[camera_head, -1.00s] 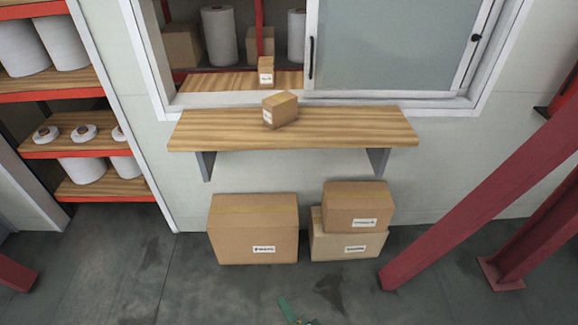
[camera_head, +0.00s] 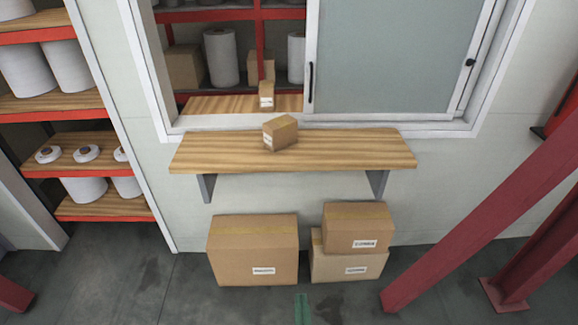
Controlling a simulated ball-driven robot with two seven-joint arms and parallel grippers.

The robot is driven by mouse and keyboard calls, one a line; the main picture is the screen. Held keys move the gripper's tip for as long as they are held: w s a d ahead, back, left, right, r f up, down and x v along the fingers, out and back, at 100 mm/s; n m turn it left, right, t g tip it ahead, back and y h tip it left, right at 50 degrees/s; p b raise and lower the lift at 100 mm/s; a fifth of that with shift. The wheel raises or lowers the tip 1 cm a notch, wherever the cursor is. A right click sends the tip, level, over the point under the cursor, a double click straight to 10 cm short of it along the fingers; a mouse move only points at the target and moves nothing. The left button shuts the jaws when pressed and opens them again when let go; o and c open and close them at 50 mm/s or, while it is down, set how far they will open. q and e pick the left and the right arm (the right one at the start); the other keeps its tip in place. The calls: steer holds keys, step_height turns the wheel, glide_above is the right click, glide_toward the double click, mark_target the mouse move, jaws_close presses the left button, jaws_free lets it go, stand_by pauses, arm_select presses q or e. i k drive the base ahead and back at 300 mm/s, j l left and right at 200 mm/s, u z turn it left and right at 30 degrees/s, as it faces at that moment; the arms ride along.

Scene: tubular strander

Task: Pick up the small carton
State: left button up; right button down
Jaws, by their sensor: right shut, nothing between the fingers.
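A small brown carton (camera_head: 281,132) with a white label stands on the wooden wall shelf (camera_head: 365,150), a little left of its middle. A smaller labelled carton (camera_head: 266,96) stands behind it on the wooden sill inside the window opening. I cannot tell from the picture which of the two the task means. My right gripper (camera_head: 302,308) shows only as a narrow green piece at the bottom edge. It is shut and empty, well below the shelf and apart from both cartons. My left gripper is not in view.
Under the shelf, a large carton (camera_head: 252,252) and two stacked cartons (camera_head: 357,228) stand on the floor. A sliding pane (camera_head: 390,60) covers the window's right part. Red slanted beams (camera_head: 490,210) stand at the right. A rack with white rolls (camera_head: 30,72) is at the left.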

mark_target(279, 132)
steer(key=i, duration=2)
